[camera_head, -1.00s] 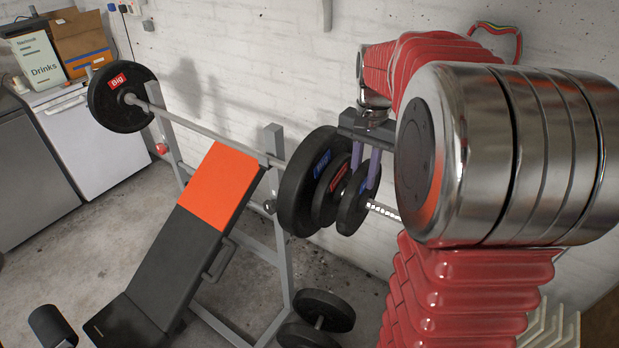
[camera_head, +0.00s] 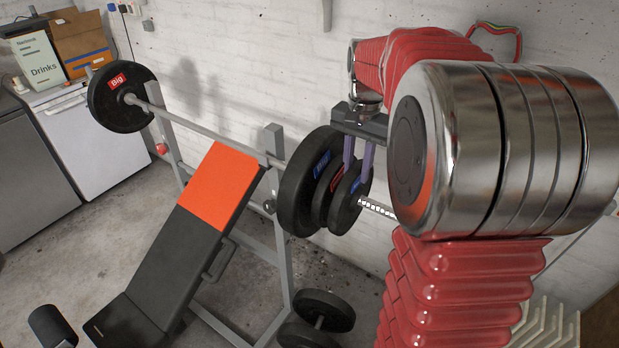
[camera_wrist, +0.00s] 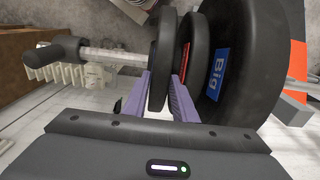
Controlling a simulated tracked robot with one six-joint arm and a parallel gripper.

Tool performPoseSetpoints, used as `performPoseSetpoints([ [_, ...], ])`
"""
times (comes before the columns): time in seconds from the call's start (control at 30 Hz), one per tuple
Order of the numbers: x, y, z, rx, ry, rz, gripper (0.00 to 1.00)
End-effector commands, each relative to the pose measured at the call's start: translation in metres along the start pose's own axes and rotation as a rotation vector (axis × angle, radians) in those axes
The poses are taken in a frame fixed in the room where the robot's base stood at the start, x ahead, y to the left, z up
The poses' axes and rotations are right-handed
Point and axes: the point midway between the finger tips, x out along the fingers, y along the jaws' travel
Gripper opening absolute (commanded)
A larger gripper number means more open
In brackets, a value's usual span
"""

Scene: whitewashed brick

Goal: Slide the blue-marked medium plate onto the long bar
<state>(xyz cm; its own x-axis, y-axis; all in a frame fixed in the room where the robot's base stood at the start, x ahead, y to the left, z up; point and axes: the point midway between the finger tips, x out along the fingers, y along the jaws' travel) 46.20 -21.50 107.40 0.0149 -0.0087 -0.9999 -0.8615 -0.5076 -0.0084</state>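The blue-marked medium plate (camera_head: 346,207) is the outermost plate on the right end of the long bar (camera_head: 205,132), with the bar's sleeve showing beyond it. It stands upright, close beside or against a red-marked plate (camera_head: 323,206). My gripper (camera_head: 357,165) reaches down from above, its purple fingers shut on the plate's upper rim, one on each face. In the wrist view the blue-marked plate (camera_wrist: 161,65) sits between the fingers, and the bar's end (camera_wrist: 110,57) extends left of it.
A big plate with a blue label (camera_head: 294,190) is innermost on this end; another big plate (camera_head: 118,103) is on the far end. The bar rests on a rack above an orange and black bench (camera_head: 222,185). A small dumbbell (camera_head: 325,309) lies on the floor below. A wall stands behind.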

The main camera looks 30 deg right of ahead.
Motion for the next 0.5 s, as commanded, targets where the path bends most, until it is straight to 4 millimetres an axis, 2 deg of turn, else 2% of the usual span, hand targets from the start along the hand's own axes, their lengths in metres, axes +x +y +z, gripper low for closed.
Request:
performPoseSetpoints([
  [0.03, 0.0011, 0.0003, 0.0006, 0.0, -0.003, 0.001, 0.28],
  [0.23, 0.0039, 0.0009, 0.0022, 0.0, -0.01, 0.005, 0.42],
  [0.5, 0.0094, 0.0016, 0.0052, -0.001, -0.023, 0.012, 0.42],
])
